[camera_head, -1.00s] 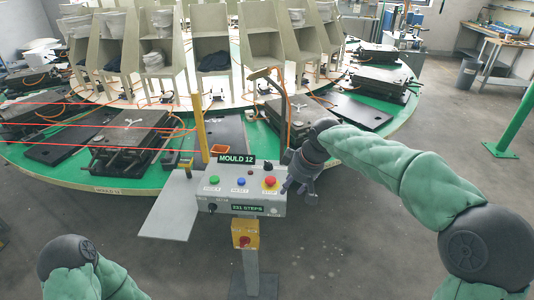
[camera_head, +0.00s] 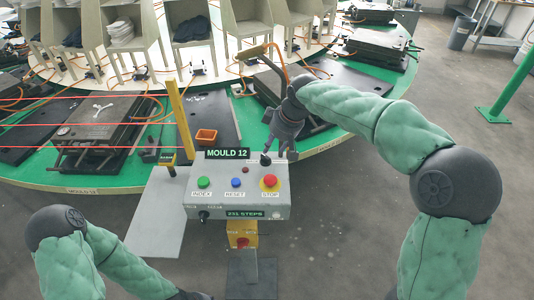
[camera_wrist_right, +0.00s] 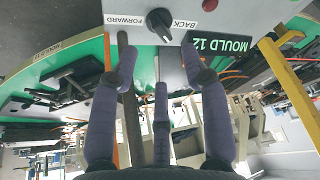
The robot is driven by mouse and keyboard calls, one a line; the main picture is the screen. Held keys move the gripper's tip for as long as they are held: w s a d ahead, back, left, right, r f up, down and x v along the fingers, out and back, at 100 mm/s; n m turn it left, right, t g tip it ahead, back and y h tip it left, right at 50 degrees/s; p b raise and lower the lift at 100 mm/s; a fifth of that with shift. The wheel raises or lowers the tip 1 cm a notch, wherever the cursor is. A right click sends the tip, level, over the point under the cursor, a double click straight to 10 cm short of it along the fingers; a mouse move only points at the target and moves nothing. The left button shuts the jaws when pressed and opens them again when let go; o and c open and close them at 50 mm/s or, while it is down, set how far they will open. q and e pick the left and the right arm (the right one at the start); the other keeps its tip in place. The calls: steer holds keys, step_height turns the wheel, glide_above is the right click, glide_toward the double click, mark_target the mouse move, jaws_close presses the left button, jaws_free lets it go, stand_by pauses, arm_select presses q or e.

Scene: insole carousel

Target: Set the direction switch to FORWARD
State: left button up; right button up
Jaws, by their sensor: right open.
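The control box (camera_head: 236,212) stands on a post in the head view. The direction switch (camera_wrist_right: 158,22) is a round black knob between the FORWARD and BACK labels in the wrist view. A white mark shows near its lower edge; I cannot tell its setting for certain. In the head view the black knob (camera_head: 265,158) sits at the box's back right corner. My right gripper (camera_head: 284,146) is open and empty just beside and behind it. In the wrist view its fingers (camera_wrist_right: 158,62) spread below the knob, apparently not touching it.
Green INDEX (camera_head: 204,183), blue RESET (camera_head: 236,183) and red STOP (camera_head: 270,181) buttons are close by on the box. The MOULD 12 display (camera_head: 228,153) stands at its back edge. A yellow post (camera_head: 181,120) rises at left. The green-edged carousel (camera_head: 100,179) lies behind.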

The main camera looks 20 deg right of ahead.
mark_target(266, 159)
steer(key=b+x, duration=0.2)
steer(key=x, duration=0.5)
steer(key=shift+w+f, duration=0.15)
steer(key=shift+f, duration=0.1)
jaws_close()
